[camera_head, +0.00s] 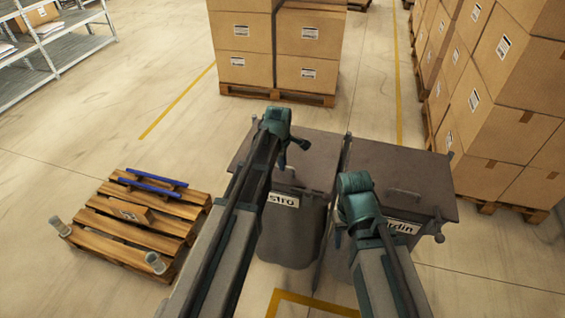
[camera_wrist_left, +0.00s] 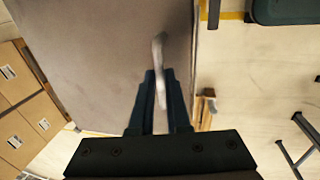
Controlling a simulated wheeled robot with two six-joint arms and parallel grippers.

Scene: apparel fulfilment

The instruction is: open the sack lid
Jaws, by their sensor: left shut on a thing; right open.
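Two grey sacks with flat grey lids stand side by side ahead of me. The left sack (camera_head: 291,237) has a label ending in "stro", and its lid (camera_head: 318,150) lies beneath my left wrist. The right sack's lid (camera_head: 395,170) is to the right, above a label ending in "rdin". My left gripper (camera_head: 292,152) is at the left lid. In the left wrist view, my left gripper (camera_wrist_left: 160,100) is shut on a pale handle (camera_wrist_left: 159,50) beside a broad grey panel. My right gripper (camera_head: 340,236) is low between the sacks, its fingers mostly hidden by its wrist.
A wooden pallet (camera_head: 125,232) with blue bars, a small box and clear jars lies at left. Stacked cartons (camera_head: 310,40) stand behind the sacks, and more cartons (camera_head: 490,120) are close on the right. Shelving (camera_head: 60,50) is far left. Floor between pallet and back cartons is clear.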

